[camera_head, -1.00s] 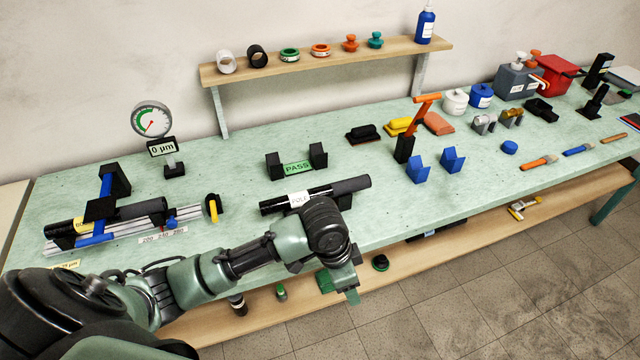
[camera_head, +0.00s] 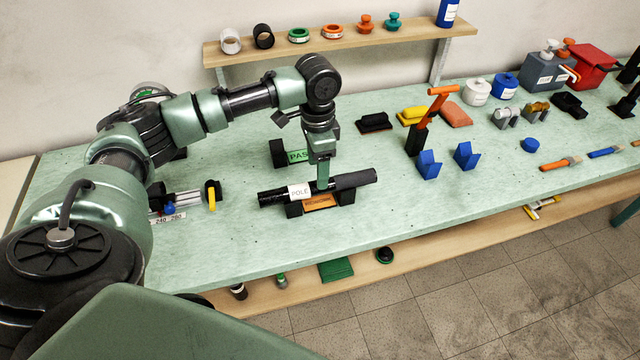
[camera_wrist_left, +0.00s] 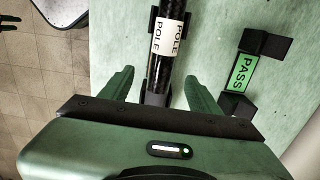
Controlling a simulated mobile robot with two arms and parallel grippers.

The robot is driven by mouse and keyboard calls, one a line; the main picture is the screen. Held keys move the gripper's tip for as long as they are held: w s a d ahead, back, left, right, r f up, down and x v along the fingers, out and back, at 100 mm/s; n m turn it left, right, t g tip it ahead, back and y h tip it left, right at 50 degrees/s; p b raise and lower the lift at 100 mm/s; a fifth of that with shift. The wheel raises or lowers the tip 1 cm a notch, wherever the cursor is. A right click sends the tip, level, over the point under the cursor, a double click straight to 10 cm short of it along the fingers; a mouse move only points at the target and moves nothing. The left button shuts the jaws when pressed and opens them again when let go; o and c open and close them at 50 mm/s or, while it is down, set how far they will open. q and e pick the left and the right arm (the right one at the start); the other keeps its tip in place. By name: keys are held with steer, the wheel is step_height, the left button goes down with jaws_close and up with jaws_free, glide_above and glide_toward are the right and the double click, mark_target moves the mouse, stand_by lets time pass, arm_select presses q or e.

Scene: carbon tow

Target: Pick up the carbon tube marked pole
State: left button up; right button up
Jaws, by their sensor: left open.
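The carbon tube marked POLE (camera_head: 272,196) is black with a white label and a thicker dark sleeve at its right end. It lies across a black cradle (camera_head: 293,209) near the bench's front edge. It also shows in the left wrist view (camera_wrist_left: 164,73), running up from between the fingers. My left gripper (camera_head: 323,184) points down over the tube, right of the label. Its green fingers (camera_wrist_left: 158,88) are open, one on each side of the tube. The wrist view does not show clear contact. My right gripper is in neither view.
A black stand with a green PASS plate (camera_head: 298,156) is just behind, partly hidden by my arm. Blue V-blocks (camera_head: 429,164) and an orange-handled tool (camera_head: 420,125) stand to the right. A rail with a yellow-handled part (camera_head: 212,194) is left. The bench front is clear.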

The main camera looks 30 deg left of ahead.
arm_select(q)
steer(key=shift+f, duration=0.5)
step_height(320, 180, down, 4)
steer(key=shift+w+r+p, duration=0.1)
steer(key=shift+p, duration=0.75)
steer(key=shift+f, duration=0.55)
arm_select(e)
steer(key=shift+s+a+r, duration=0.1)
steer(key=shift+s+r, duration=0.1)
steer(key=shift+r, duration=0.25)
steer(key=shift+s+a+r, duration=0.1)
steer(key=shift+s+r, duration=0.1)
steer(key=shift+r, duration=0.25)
arm_select(q)
jaws_close()
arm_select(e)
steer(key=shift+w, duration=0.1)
